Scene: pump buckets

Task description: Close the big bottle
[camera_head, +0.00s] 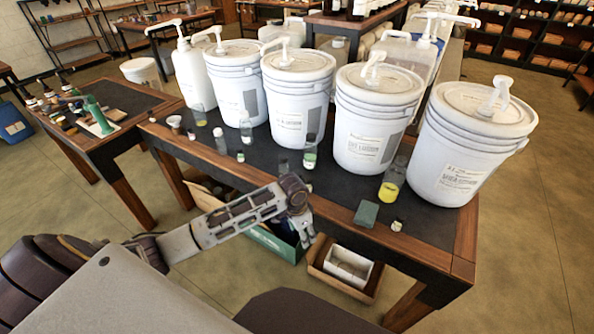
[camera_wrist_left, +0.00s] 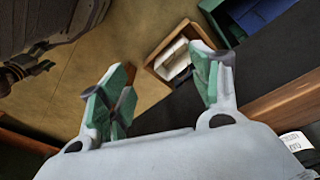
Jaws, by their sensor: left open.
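Several small clear bottles stand along the front of the dark-topped table (camera_head: 330,205) in the head view. The largest looks like the one holding yellow liquid (camera_head: 391,182), at the right. A small pale cap-like piece (camera_head: 397,225) lies in front of it. Another bottle (camera_head: 310,152) stands near the middle, with a small capped vial (camera_head: 309,187) before it. I cannot tell for sure which bottle is the big one. My left gripper (camera_head: 300,215) is at the table's front edge, left of the yellow bottle. In the left wrist view its fingers (camera_wrist_left: 163,88) are spread and empty.
Large white pump buckets (camera_head: 295,100) line the table behind the bottles. A dark green block (camera_head: 367,213) lies near the front edge. Below are a green box (camera_head: 275,240) and a wooden crate (camera_head: 345,270), which also shows in the left wrist view (camera_wrist_left: 158,68).

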